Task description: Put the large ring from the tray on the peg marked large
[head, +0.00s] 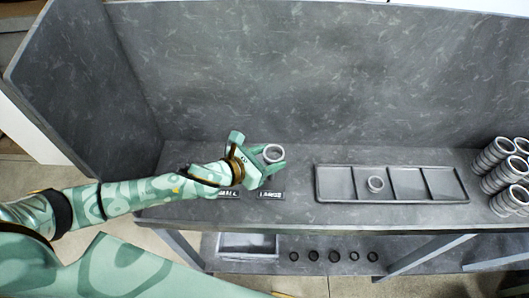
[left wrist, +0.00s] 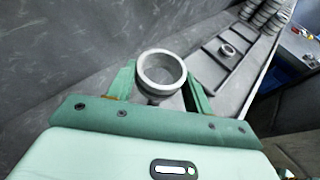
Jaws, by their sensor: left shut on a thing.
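My left gripper (head: 270,163) is shut on a light grey ring (head: 273,160), held at the left part of the grey bench. In the left wrist view the ring (left wrist: 161,91) sits between the two green fingers, its opening facing up toward the camera. Two small dark labels lie at the bench's front edge below the gripper, a left label (head: 229,194) and a right label (head: 271,195); their words are too small to read surely. Any pegs are hidden behind the hand and ring. The tray (head: 320,185) stands to the right of the gripper. My right gripper is out of view.
A smaller-looking ring (head: 376,190) lies in the tray's second compartment; the others look empty. Stacks of rings (head: 497,152) stand at the right end. Tall grey panels close the back and left. A lower shelf holds a bin (head: 248,256) and several dark rings (head: 313,255).

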